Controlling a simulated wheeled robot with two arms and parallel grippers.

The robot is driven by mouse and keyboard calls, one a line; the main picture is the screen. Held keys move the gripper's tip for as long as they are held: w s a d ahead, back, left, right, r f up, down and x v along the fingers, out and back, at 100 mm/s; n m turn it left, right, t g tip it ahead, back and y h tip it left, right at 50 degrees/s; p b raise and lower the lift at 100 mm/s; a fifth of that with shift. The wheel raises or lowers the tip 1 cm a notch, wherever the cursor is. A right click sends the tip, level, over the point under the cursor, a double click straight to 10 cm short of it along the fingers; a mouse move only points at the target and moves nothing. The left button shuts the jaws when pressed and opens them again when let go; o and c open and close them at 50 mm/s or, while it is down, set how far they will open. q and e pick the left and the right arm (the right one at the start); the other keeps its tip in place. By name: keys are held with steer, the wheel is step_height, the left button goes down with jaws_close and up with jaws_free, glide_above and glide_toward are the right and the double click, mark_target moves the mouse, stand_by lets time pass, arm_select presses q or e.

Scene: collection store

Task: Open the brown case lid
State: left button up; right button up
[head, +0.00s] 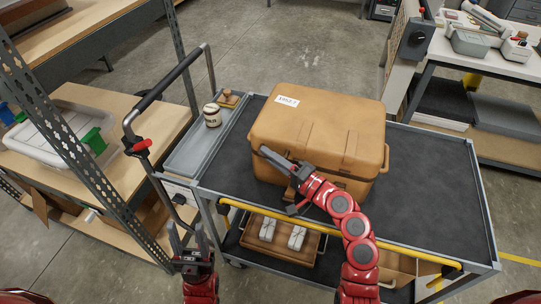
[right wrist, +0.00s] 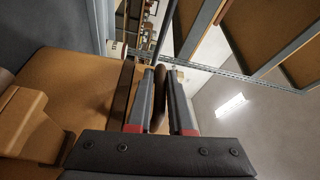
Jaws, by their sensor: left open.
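The brown case (head: 325,120) stands on the black top of a cart, with its lid (head: 340,105) down. A white label (head: 287,101) is on the lid, and a handle (head: 386,158) is on its right end. My right gripper (head: 265,153) is at the front left corner of the case, pointing left along its front. In the right wrist view a narrow brown part (right wrist: 158,105) lies between its two fingers (right wrist: 163,90); I cannot tell whether they grip it. My left gripper (head: 187,232) is open and empty, in front of the cart's left end, away from the case.
A grey side tray (head: 195,150) on the cart holds a small round jar (head: 212,115) and a wooden stamp-like object (head: 228,98). The cart's push handle (head: 165,85) rises at left. A brown tray (head: 265,250) with white items sits on the lower shelf. The cart top right of the case is clear.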

jaws_close()
steer(key=shift+r, duration=0.1)
stand_by(1.0)
